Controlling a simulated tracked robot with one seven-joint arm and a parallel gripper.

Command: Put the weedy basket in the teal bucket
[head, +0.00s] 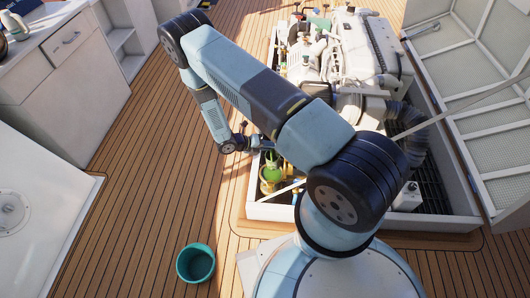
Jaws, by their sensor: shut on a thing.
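The teal bucket (195,263) stands upright on the deck at the bottom, left of my base, and its inside looks empty. A green weedy basket (273,160) shows at the near left corner of the engine hatch, at a brass housing (268,180). My gripper (262,144) is small and dark at the top of the basket and is shut on it. The fingers are hard to make out. How far the basket sits inside the housing cannot be told.
The engine (350,50) fills the open hatch, with a raised hatch lid (490,90) at the right. A white hatch rim (270,212) borders the opening. White cabinets (65,90) stand at the left. The plank deck (150,190) between them and the hatch is clear.

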